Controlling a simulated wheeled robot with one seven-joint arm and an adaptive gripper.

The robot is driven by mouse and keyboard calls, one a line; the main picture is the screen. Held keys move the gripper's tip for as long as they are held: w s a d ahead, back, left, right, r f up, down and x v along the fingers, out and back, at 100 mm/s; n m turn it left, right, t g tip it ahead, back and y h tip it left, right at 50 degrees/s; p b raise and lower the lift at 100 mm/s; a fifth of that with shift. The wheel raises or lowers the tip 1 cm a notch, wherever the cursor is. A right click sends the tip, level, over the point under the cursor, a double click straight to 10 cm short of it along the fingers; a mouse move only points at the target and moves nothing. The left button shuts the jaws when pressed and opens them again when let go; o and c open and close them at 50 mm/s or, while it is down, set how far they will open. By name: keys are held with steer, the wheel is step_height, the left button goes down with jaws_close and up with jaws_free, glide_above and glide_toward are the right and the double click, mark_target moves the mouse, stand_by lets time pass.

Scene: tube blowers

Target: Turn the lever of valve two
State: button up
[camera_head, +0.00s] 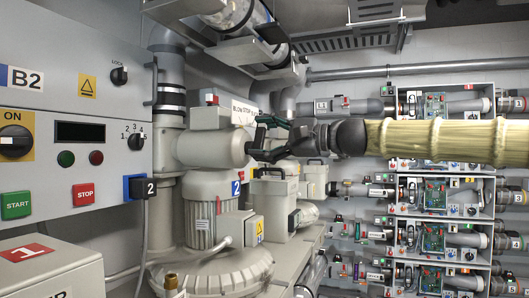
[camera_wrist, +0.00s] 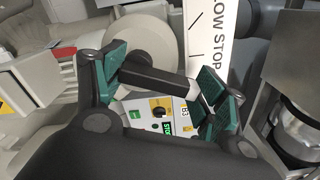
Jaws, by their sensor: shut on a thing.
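The valve with a cream cylindrical body (camera_head: 212,148) stands above the blower marked with a blue 2 (camera_head: 236,188). A white label reading "BLOW STOP" (camera_head: 243,112) is beside it, and its lower part shows in the wrist view (camera_wrist: 211,40). The black lever (camera_wrist: 155,76) lies across between my finger pads in the wrist view, in front of the round valve face (camera_wrist: 140,40). My gripper (camera_head: 259,142) is at the valve's right end in the head view, its dark green pads on both sides of the lever, shut on it. In the head view my fingers largely hide the lever.
A control panel marked B2 (camera_head: 75,100) fills the left, with a grey box (camera_head: 50,270) below it. Another panel marked B3 (camera_wrist: 160,113) shows beyond my fingers in the wrist view. Racks of tubes and circuit boards (camera_head: 440,175) stand at the right. Pipes surround the valve closely.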

steer(key=n+b, duration=0.2)
steer(key=s+n+b, duration=0.1)
steer(key=n+b, duration=0.1)
steer(key=shift+a+r+n, duration=0.15)
steer(key=shift+a+n, duration=0.05)
steer(key=shift+n, duration=0.1)
steer(key=shift+r+b, duration=0.1)
steer(key=shift+b, duration=0.2)
steer(key=o, duration=1)
steer(key=shift+a, duration=0.25)
steer(key=shift+d, duration=0.3)
steer(key=v, duration=1.2)
